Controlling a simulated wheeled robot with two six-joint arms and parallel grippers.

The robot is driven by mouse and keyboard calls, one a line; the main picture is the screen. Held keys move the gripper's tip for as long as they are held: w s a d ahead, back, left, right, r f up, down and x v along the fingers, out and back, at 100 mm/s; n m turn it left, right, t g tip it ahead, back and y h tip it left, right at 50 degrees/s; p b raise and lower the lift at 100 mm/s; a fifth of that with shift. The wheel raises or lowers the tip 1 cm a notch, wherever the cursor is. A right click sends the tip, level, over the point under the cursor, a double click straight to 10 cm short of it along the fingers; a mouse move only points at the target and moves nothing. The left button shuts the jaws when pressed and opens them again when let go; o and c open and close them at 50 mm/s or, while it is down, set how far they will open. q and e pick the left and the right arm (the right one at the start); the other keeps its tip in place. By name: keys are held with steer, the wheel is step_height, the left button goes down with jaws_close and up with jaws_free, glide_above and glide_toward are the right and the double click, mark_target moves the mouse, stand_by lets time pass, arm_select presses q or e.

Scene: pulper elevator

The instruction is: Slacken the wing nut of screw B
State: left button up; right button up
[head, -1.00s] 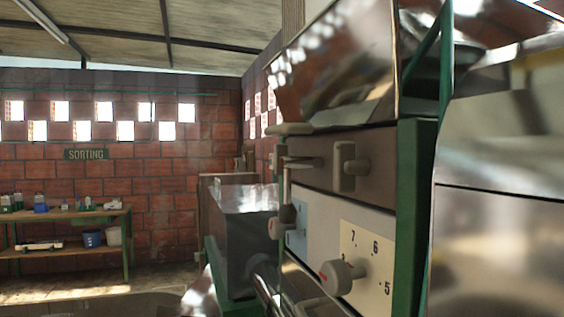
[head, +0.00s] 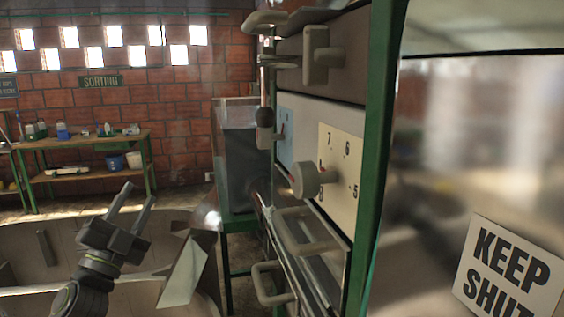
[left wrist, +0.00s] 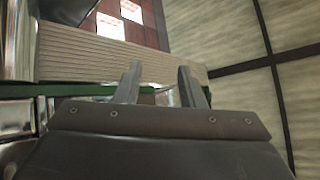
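I cannot make out any label for screw B, so I cannot tell which fitting is its wing nut. The machine's dark upper panel (head: 375,40) carries a grey upright handle-like fitting (head: 322,55). More grey fittings (head: 277,60) stick out at that panel's left edge. My left gripper (head: 136,198) is at the lower left in the head view, pointing up, well apart from the machine. Its two fingers are spread with nothing between them; they also show open in the left wrist view (left wrist: 160,84). My right gripper is not in view.
Below the panel are a numbered dial plate (head: 342,150) with a knob (head: 308,180), and bar handles (head: 305,240). A "KEEP SHUT" sign (head: 510,268) is on the shiny surface at right. A grey tank (head: 240,165) and a sorting bench (head: 90,147) stand farther back.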

arm_select(q)
steer(key=s+d+r+m+g+h, duration=0.4)
steer(key=r+m+g+h, duration=0.4)
steer(key=m, duration=0.4)
steer(key=s+d+r+m+g+h, duration=0.5)
steer(key=r+m+g+h, duration=0.1)
steer(key=r+m+h, duration=0.45)
steer(key=m+g+y, duration=0.5)
steer(key=m+y, duration=0.3)
steer(key=m, duration=0.5)
glide_toward(304, 41)
steer(key=shift+h, duration=0.25)
steer(key=p+x, duration=0.6)
steer(key=x, duration=0.1)
steer(key=shift+w+d+f, duration=0.1)
steer(key=shift+d, duration=0.2)
steer(key=shift+p+x, duration=0.45)
steer(key=shift+x, duration=0.55)
steer(key=shift+f, duration=0.1)
steer(key=shift+c, duration=0.3)
jaws_close()
